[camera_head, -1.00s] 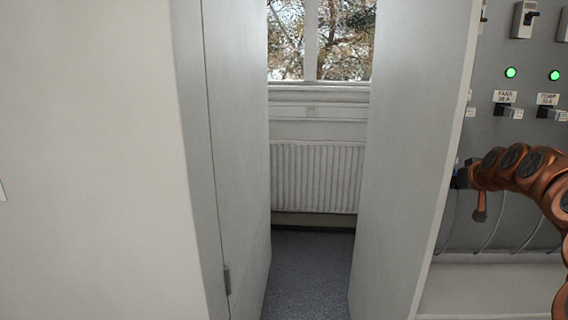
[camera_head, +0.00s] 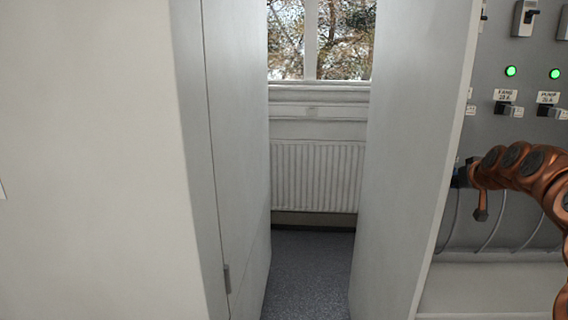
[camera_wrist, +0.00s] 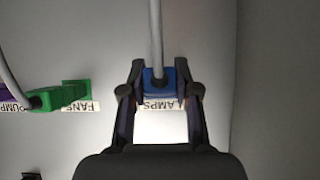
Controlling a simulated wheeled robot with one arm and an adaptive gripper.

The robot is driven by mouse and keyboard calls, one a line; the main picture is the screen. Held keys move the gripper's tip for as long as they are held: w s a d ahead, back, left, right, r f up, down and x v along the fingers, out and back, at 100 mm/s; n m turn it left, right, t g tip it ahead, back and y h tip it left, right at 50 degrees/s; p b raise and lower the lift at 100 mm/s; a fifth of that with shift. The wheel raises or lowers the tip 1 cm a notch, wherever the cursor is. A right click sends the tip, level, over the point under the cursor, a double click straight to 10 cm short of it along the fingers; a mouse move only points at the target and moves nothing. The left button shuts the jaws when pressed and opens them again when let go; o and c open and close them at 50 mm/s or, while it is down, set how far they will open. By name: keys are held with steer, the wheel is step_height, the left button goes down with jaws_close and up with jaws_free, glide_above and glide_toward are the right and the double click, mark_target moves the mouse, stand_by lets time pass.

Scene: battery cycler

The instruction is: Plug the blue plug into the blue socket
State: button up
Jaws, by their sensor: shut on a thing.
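The blue plug (camera_wrist: 158,78) is between the fingertips of my gripper (camera_wrist: 162,74) in the wrist view, with a grey cable running up from it. My gripper is shut on it, a finger on each side. A white label reading LAMPS (camera_wrist: 163,103), upside down, shows between the fingers just below the plug. The blue socket cannot be made out apart from the plug, and I cannot tell how far the plug sits in it. In the head view my gripper (camera_head: 461,177) is close to the grey panel at the right, and its fingertips are small and dark.
A green plug (camera_wrist: 47,99) with a grey cable is beside a green socket (camera_wrist: 76,92) and a FANS label, left of my gripper. A purple part (camera_wrist: 8,92) sits at the left edge. Switches and green lamps are on the panel (camera_head: 533,60) above my arm.

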steer(key=shift+s+f, duration=0.1)
steer(key=shift+s, duration=0.05)
steer(key=shift+s+a+f+b, duration=0.1)
steer(key=shift+s+f+b, duration=0.2)
steer(key=shift+s+b, duration=0.5)
steer(key=shift+s+a+f+b, duration=0.1)
steer(key=shift+s+f+b, duration=0.15)
steer(key=shift+s+b, duration=0.55)
steer(key=shift+s+f+b, duration=0.3)
steer(key=shift+s+b, duration=0.35)
steer(key=shift+s, duration=0.2)
steer(key=shift+r, duration=0.15)
steer(key=s+r+g+p, duration=0.1)
steer(key=g+p, duration=0.1)
steer(key=s+r+g+p, duration=0.1)
steer(key=r+g+p, duration=0.1)
steer(key=shift+s+a+r, duration=0.15)
steer(key=shift+s, duration=0.25)
steer(key=shift+w, duration=0.1)
